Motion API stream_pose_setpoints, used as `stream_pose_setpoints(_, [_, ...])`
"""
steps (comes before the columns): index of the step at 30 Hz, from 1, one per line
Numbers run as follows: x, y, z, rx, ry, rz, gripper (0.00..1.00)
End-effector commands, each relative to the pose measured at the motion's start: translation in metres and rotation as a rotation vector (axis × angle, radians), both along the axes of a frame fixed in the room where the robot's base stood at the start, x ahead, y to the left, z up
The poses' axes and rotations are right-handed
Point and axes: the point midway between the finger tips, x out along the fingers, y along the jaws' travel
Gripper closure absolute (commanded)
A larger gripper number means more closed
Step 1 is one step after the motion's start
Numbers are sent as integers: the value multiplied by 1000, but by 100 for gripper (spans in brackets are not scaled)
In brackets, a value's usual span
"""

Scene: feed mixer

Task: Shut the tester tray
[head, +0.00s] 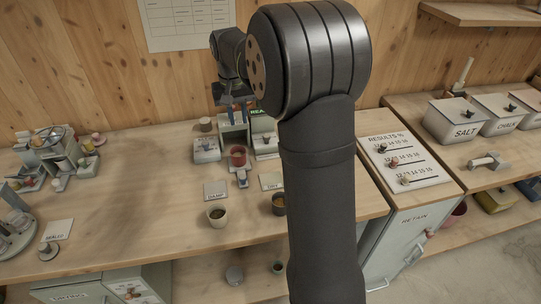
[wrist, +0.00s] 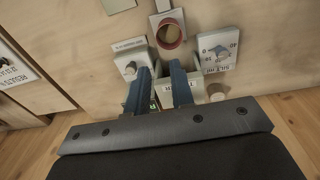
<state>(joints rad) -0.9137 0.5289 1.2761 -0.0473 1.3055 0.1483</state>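The tester (head: 233,131) stands at the middle of the bench, with a small green display partly hidden by my arm. Its tray sticks out toward the front, with its handle (head: 242,179) at the front end. My gripper (head: 236,114) is above the tester body, behind the cup. In the wrist view its two blue fingers (wrist: 160,70) are apart, with nothing held between them.
Switch boxes flank the tester, one on the left (head: 207,149) and one on the right (head: 265,145). In front are cards marked DAMP (head: 215,189) and DRY (head: 272,181), and a cup of feed (head: 217,215).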

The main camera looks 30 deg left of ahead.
Motion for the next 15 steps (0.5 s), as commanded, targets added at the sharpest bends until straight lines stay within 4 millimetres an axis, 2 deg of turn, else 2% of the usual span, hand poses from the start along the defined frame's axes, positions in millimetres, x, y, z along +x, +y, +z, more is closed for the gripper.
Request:
stream_pose_setpoints(1, [10,-8,-1,-1,-48,-8,88])
stream_pose_setpoints(3, [30,-22,-1,-5,-151,-15,100])
stream_pose_setpoints(9, [92,-64,11,13,-517,42,100])
stream_pose_setpoints(12, [111,-78,21,37,-673,121,100])
stream_pose_setpoints(15, [120,-86,30,72,-801,230,100])
